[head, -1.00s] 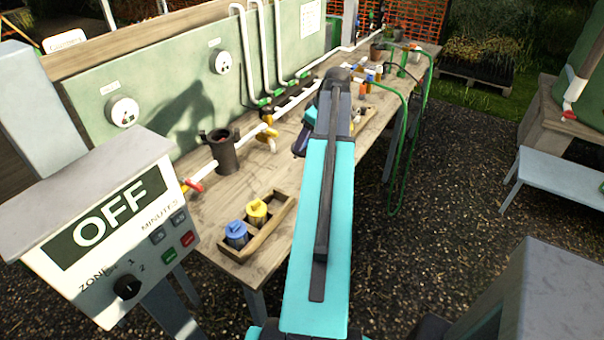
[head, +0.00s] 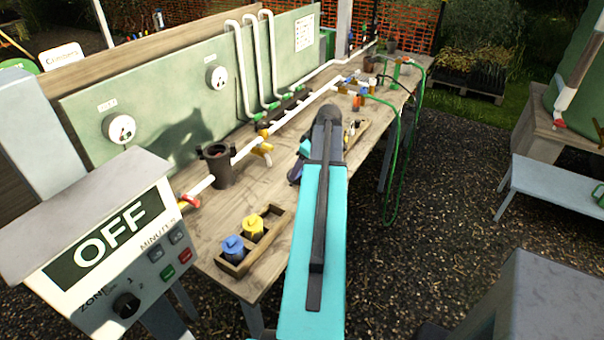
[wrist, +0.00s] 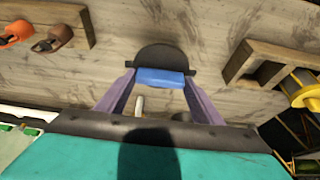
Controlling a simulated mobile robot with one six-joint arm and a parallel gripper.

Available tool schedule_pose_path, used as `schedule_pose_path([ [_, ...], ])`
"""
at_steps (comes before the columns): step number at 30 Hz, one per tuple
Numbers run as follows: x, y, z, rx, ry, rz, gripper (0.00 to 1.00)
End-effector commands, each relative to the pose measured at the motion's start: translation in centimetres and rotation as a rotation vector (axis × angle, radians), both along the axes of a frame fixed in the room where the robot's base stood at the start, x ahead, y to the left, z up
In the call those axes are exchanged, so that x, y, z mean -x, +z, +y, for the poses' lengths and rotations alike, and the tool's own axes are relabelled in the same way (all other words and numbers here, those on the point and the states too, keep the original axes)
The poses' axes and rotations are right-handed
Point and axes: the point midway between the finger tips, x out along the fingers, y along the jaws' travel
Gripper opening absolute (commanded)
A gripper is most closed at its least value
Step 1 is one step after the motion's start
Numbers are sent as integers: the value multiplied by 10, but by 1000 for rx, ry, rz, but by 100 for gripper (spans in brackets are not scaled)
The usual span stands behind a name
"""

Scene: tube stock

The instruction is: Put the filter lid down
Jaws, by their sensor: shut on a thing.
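The filter lid (wrist: 160,58) is a dark disc with a blue grip bar, in the middle of the wrist view. My gripper (wrist: 160,80) has its two purple fingers shut on the blue bar. The wooden bench top lies beneath the lid; I cannot tell whether the lid touches it. In the head view my arm hides the lid and most of the gripper. The dark filter housing (head: 217,168) stands upright on the bench, open at the top, to the left of my arm.
A wooden tray (head: 233,268) with a blue cartridge (head: 233,248) and a yellow cartridge (head: 252,229) sits at the near bench end. In the wrist view, another tray (wrist: 76,14) holds orange and brown pieces. Bare bench (wrist: 215,30) lies between the trays.

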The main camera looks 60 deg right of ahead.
Motion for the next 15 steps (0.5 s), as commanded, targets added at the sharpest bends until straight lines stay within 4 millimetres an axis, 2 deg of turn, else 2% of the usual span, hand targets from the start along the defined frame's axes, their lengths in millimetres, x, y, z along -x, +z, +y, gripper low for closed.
schedule_pose_path([
  [11, 0, -1, 0, 1, -1, 0, 36],
  [15, 1, -8, 0, 1, -1, 0, 36],
])
